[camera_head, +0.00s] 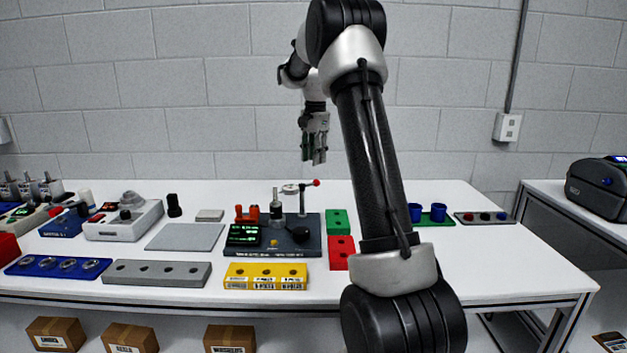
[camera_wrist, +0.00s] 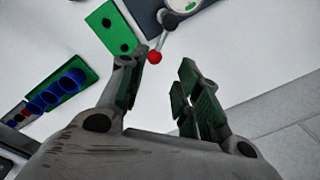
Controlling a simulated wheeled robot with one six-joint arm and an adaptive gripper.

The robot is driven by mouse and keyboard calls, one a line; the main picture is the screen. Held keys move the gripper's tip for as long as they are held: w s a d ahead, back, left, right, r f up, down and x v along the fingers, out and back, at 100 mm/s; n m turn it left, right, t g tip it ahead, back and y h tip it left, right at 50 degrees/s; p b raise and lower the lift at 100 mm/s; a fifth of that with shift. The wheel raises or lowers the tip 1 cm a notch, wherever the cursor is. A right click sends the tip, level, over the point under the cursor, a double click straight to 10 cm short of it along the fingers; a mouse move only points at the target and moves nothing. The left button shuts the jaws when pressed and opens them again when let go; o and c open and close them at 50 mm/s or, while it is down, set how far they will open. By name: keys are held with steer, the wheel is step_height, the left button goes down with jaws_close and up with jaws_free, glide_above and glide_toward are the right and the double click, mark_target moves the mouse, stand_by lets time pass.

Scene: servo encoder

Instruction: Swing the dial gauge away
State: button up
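The dial gauge (camera_head: 290,188) sits on a swing arm at the top of a post on the dark fixture base (camera_head: 308,247). The arm ends in a red ball knob (camera_head: 316,182) on the right. In the wrist view the round gauge face (camera_wrist: 184,5) is cut by the top edge, and the red knob (camera_wrist: 154,57) shows between the fingertips in the picture. My gripper (camera_head: 315,161) is open and empty, pointing down, above the knob's height and apart from it. A servo-like part (camera_head: 276,208) stands on the fixture to the left of the post.
A green block (camera_head: 337,221) and a red block (camera_head: 341,252) stand right of the fixture, a yellow block (camera_head: 265,277) in front. Blue cups (camera_head: 438,212) stand on a green tray further right. A grey mat (camera_head: 185,237) lies left. The white table behind the fixture is clear.

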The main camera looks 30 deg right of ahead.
mark_target(300, 187)
steer(key=shift+s+a+f+m, duration=0.1)
steer(key=shift+s+f+m, duration=0.15)
steer(key=shift+m, duration=0.45)
steer(key=f, duration=0.7)
steer(key=shift+w+f, duration=0.25)
steer(key=shift+f, duration=0.1)
jaws_close()
